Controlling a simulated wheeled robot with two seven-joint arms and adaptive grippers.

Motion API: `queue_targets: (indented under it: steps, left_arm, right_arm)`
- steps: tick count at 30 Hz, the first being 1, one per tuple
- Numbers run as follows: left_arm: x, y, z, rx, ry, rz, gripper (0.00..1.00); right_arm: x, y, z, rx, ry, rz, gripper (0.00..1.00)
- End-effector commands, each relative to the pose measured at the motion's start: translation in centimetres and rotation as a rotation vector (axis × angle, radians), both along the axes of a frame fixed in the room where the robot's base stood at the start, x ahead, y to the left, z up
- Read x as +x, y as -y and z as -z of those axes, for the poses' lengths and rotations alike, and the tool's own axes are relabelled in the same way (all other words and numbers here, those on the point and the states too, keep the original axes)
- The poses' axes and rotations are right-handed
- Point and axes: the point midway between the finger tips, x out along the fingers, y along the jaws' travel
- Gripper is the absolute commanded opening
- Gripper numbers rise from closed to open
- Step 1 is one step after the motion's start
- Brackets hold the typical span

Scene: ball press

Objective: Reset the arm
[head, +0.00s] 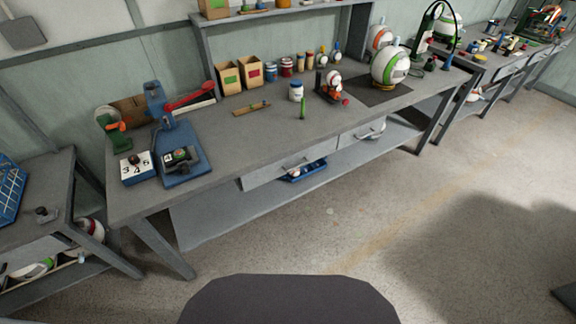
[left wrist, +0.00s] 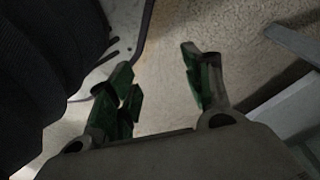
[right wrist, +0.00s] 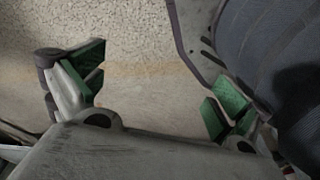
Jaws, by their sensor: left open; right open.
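My left gripper (left wrist: 165,90) shows in the left wrist view with its green-padded fingers apart and nothing between them; the floor lies behind it. My right gripper (right wrist: 160,95) shows in the right wrist view, also spread and empty over the floor. Neither gripper nor arm shows in the head view. The blue press (head: 178,140) with a red lever (head: 190,97) stands at the left end of the workbench (head: 240,145). A large white, green and orange ball (head: 390,67) rests on a dark mat at the bench's right.
A blue tray (head: 304,171) is on the lower shelf. A side table (head: 40,205) stands at left. The floor (head: 400,220) before the bench is clear.

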Motion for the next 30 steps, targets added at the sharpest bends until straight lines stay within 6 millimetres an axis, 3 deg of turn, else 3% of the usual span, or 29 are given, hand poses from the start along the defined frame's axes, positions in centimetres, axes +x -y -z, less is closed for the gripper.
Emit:
queue_targets:
  steps: [30]
  left_arm:
    - [-11.6,-3.9,-2.2,0.034,-0.051,0.005,0.50]
  right_arm:
    - [-11.6,3.9,-2.2,-0.034,-0.051,-0.005,1.00]
